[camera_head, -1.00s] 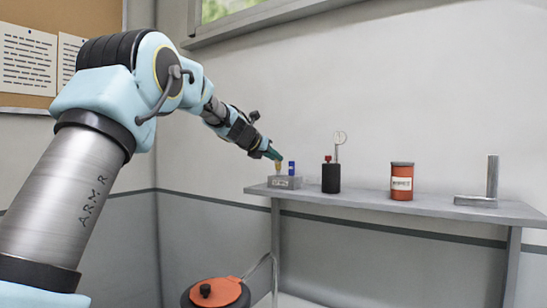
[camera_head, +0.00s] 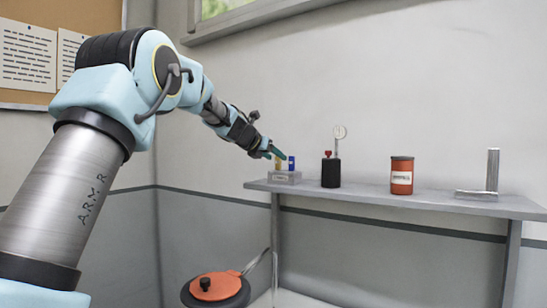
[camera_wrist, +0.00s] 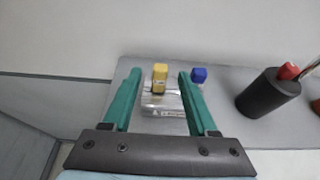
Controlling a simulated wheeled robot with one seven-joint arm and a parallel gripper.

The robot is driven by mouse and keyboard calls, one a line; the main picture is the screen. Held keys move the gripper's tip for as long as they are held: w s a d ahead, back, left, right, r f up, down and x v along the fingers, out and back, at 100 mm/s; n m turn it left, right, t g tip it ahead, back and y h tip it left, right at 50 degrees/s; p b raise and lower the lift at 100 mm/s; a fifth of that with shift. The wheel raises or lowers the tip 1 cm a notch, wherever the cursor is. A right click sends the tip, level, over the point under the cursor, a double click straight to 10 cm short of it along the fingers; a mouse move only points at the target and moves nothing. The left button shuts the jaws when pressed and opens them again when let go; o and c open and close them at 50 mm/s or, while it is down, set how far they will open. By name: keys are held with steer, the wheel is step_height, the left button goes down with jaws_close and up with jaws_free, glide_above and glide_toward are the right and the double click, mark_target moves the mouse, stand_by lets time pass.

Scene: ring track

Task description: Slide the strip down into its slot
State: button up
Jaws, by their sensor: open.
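A grey block (camera_head: 284,178) sits at the left end of the wall shelf. A yellow strip (camera_head: 278,167) stands upright in it, and a blue strip (camera_head: 291,164) stands to its right. In the wrist view the yellow strip (camera_wrist: 160,74) and the blue strip (camera_wrist: 199,75) show from above, with the labelled block (camera_wrist: 165,112) below. My gripper (camera_wrist: 160,75) is open. Its two teal fingers are on either side of the yellow strip, with gaps, and the right finger lies between the strips. The strip's lower end is hidden inside the block, so its depth cannot be told.
On the shelf (camera_head: 360,197), a black holder (camera_head: 331,173) with a red item and a gauge stands right of the block. Further right are an orange can (camera_head: 402,176) and a grey metal post (camera_head: 492,172). An orange-lidded bin (camera_head: 215,287) is below. Shelf between them is clear.

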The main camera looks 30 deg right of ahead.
steer(key=b+v, duration=0.3)
steer(key=v, duration=0.8)
steer(key=shift+f, duration=0.1)
